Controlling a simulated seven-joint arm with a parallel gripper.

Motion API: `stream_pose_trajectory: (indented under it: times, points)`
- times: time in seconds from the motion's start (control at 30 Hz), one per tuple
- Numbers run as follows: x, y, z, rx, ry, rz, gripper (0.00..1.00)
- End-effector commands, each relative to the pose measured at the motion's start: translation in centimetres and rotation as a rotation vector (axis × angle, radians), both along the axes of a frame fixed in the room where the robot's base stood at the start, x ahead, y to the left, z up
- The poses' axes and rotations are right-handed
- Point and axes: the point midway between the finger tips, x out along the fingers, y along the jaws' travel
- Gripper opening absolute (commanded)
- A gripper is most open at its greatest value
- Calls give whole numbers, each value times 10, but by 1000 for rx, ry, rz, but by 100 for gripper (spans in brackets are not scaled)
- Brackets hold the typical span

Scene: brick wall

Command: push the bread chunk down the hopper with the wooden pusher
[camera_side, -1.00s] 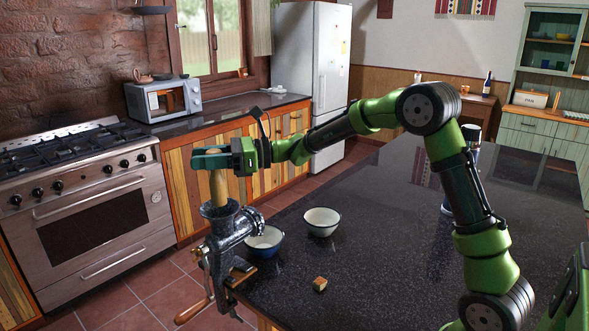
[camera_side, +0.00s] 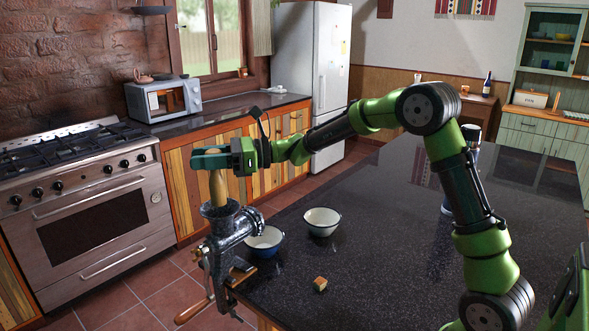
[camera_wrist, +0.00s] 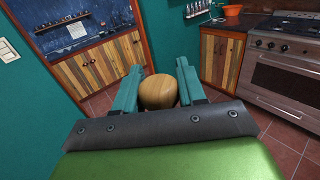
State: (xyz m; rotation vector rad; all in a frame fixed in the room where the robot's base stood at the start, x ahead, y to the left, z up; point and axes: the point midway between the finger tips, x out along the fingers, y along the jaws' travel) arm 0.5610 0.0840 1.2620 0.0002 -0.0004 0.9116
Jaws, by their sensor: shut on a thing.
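My gripper (camera_side: 209,160) is shut on the top of the wooden pusher (camera_side: 218,189). The rounded wooden top (camera_wrist: 159,92) shows between the two green fingers in the wrist view. The pusher stands roughly upright, its lower end inside the hopper (camera_side: 220,210) of a dark metal grinder (camera_side: 225,240) clamped at the counter's near left edge. A bread chunk (camera_side: 320,284) with a brown crust lies on the counter to the right of the grinder. The inside of the hopper is hidden, so I cannot tell whether bread is in it.
A blue bowl (camera_side: 264,243) stands just right of the grinder, and a cream bowl (camera_side: 322,221) farther right. The grinder's wooden crank handle (camera_side: 193,311) hangs below the counter edge. The middle of the dark counter (camera_side: 385,235) is clear.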

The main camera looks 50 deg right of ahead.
Motion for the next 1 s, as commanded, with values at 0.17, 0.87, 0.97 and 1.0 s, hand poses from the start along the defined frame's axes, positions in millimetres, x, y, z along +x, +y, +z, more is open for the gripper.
stream_pose_trajectory:
  times: [0.17, 0.87, 0.97, 1.0]
  points:
    - [0, 0, 0, 0, 0, 0, 4]
    - [0, 0, -5, 1, 1, 0, 4]
    - [0, 0, -7, 0, 0, 0, 4]
    - [0, 0, -8, 0, 0, 0, 4]
